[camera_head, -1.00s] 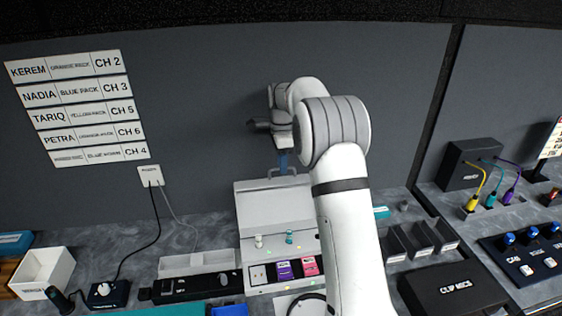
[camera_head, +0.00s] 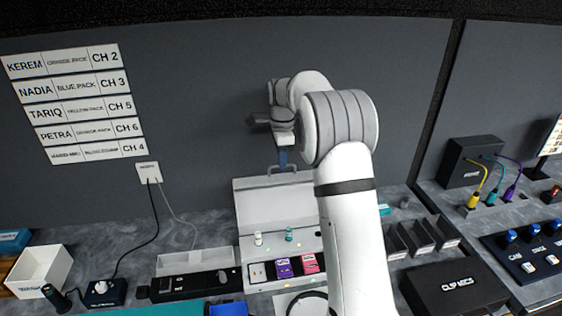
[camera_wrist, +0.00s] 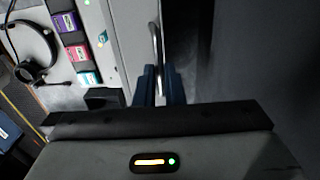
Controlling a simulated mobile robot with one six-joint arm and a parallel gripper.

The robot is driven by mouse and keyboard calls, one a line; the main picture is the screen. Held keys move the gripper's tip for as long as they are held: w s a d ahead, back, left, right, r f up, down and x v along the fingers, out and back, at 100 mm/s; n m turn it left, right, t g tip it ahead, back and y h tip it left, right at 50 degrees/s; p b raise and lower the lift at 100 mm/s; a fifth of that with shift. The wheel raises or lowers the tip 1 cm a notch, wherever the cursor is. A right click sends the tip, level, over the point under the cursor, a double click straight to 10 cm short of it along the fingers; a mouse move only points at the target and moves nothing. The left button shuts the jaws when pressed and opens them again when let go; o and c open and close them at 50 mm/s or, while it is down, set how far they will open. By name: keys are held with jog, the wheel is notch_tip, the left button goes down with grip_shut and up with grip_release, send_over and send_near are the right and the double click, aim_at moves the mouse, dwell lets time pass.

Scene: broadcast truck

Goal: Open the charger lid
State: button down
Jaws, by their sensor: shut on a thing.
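The charger (camera_head: 290,247) stands on the counter at the back wall in the head view. Its pale grey lid (camera_head: 270,205) is raised, standing steeply behind the charging bay. Purple and pink packs show in the bay. The lid's handle (camera_head: 284,168) is a grey bar on the top edge. My gripper (camera_head: 283,160) is shut on the handle from above, with its blue fingers around the bar. In the wrist view the handle (camera_wrist: 155,45) runs between the blue fingers (camera_wrist: 158,84). My arm hides the right side of the charger.
A dark grey wall stands close behind the lid. A wall socket (camera_head: 148,172) with cables is to the left. A white bin (camera_head: 40,270) and a black tray (camera_head: 195,282) stand left of the charger. A black clip mics box (camera_head: 455,290) and dark slots (camera_head: 420,237) are to the right.

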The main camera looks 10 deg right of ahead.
aim_at(285, 180)
jog(key=shift+s+f+t+b, duration=0.1)
jog(key=shift+s+t+b, duration=0.2)
jog(key=shift+s+b, duration=0.25)
jog(key=shift+s+r+b, duration=0.35)
jog(key=shift+s+b, duration=0.05)
jog(key=shift+s, duration=0.4)
jog(key=shift+s+r+b, duration=0.3)
jog(key=shift+s+b, duration=0.05)
jog(key=shift+s, duration=0.45)
jog(key=c, duration=1.5)
grip_release()
jog(key=shift+s+r, duration=0.2)
jog(key=shift+r, duration=3.7)
